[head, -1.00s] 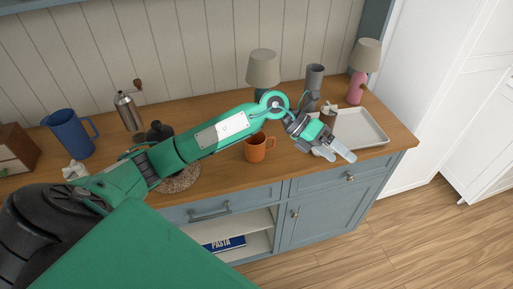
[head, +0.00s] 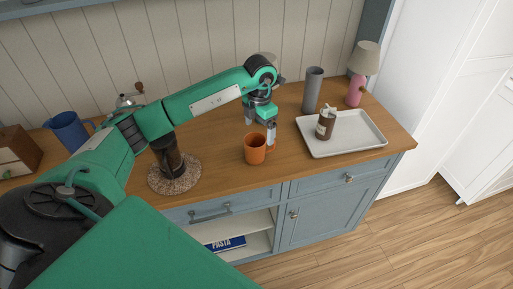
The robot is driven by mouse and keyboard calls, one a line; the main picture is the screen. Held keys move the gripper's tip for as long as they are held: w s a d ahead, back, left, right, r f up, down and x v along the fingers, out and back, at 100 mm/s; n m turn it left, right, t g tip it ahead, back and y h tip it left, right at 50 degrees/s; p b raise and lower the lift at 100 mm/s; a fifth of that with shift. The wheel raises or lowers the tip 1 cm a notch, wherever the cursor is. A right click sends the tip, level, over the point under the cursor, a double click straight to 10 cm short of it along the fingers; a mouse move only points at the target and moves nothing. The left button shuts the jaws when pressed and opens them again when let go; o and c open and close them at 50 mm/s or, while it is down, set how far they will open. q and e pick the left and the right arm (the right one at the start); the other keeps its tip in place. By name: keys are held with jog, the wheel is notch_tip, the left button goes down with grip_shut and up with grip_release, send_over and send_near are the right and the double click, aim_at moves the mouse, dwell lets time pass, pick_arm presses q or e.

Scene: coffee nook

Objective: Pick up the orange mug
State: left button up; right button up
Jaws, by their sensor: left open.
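The orange mug (head: 255,150) stands upright on the wooden counter, left of the grey tray, with its handle to the right. My left gripper (head: 259,136) points down just behind and above the mug, its two pale fingers apart and empty. The right finger comes down by the handle side. I cannot tell whether either finger touches the mug. My right gripper is not in view.
A grey tray (head: 345,150) holds a brown jar (head: 325,124). A grey cylinder (head: 313,90) and a pink lamp (head: 356,90) stand behind it. A dark press (head: 170,155) on a round speckled mat (head: 187,182) and a blue jug (head: 69,131) stand left.

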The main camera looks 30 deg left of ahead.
aim_at(256, 144)
pick_arm(q)
jog(key=f+p, duration=0.1)
jog(key=f, duration=0.1)
jog(key=f+p, duration=0.1)
jog(key=f, duration=0.1)
jog(key=s+f+p, duration=0.1)
jog(key=f, duration=0.1)
jog(key=shift+a+f, duration=0.3)
jog(key=shift+f, duration=0.1)
jog(key=shift+w+f, duration=0.1)
jog(key=shift+f, duration=0.25)
jog(key=c, duration=1.2)
